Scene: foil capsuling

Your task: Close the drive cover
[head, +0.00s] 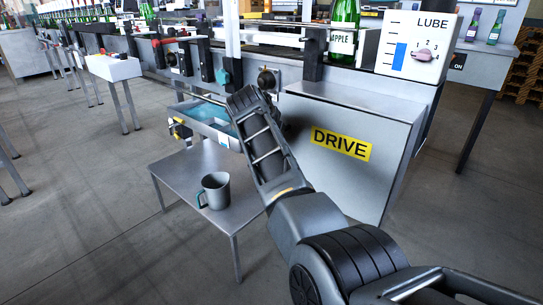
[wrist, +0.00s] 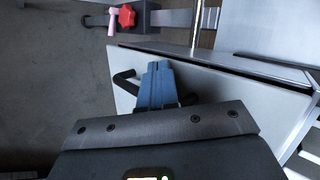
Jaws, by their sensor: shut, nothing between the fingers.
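The drive cover (head: 355,175) is a flat grey panel with a yellow DRIVE label, low on the front of the machine. It also shows as a pale panel in the wrist view (wrist: 225,100), with a dark, narrow gap along its upper edge, so it looks slightly ajar. How far it stands off is hard to tell. A black bar handle (wrist: 124,77) sticks out from the panel. My gripper (wrist: 157,66) has blue fingers, shut and empty, over the middle of the handle and close to the panel. Contact cannot be told. In the head view my arm hides the gripper.
A low grey table (head: 180,174) with a grey mug (head: 215,190) stands left of my arm. A blue-lined tray (head: 205,115) is behind it. The lube box (head: 418,45) and a green bottle (head: 342,40) stand above the cover. A red knob (wrist: 126,16) shows in the wrist view.

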